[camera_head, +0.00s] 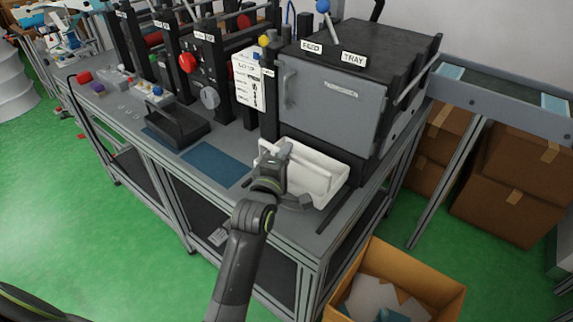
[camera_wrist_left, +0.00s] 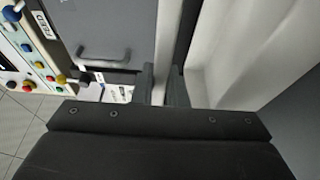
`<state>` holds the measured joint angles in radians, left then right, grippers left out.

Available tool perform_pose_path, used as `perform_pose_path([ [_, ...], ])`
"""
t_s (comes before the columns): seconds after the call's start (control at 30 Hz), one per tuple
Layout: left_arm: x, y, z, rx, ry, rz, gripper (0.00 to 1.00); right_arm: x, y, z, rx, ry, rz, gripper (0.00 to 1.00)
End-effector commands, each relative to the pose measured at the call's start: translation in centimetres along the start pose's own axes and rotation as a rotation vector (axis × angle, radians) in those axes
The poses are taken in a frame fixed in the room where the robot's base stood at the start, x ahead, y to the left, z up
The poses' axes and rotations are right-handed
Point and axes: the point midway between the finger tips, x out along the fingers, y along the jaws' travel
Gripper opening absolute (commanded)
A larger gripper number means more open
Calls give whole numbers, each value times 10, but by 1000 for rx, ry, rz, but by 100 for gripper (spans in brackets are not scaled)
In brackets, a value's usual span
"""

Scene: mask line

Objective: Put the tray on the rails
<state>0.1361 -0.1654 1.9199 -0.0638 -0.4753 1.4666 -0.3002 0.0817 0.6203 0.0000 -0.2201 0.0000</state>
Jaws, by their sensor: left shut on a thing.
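The white tray (camera_head: 318,172) is in front of the grey feed cabinet marked "FEED" and "TRAY" (camera_head: 330,98), over the right end of the bench. My left gripper (camera_head: 274,160) is shut on the tray's left side wall. In the left wrist view the tray (camera_wrist_left: 255,45) fills the right side, and its edge runs between the fingers of my left gripper (camera_wrist_left: 160,85). I cannot tell whether the tray touches the surface below. A dark bar (camera_head: 346,207) lies right of the tray; whether it is a rail is unclear. My right gripper is not in view.
A blue mat (camera_head: 212,164) and a black open box with a handle (camera_head: 176,125) lie on the bench to the left. An open cardboard box (camera_head: 428,272) stands on the floor at the front right. Closed cartons (camera_head: 505,185) stand beneath a conveyor (camera_head: 500,90).

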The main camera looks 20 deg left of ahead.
Motion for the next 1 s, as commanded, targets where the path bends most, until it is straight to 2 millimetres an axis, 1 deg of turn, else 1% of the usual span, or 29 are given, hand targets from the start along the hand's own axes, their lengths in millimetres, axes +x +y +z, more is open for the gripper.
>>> perform_pose_path([
  [0.1,-1,-20,0,0,0,-5,0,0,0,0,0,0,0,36],
  [0.2,0,-32,0,-1,0,-3,0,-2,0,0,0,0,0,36],
  [0.3,3,-35,1,-1,0,0,0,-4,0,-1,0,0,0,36],
  [0.67,3,-40,1,-1,1,0,0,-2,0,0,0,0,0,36],
  [0.7,3,-41,1,0,0,-2,14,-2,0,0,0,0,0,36],
  [0.87,3,-40,1,0,0,-2,34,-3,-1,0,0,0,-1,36],
  [1.0,3,-40,1,0,0,-1,34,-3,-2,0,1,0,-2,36],
])
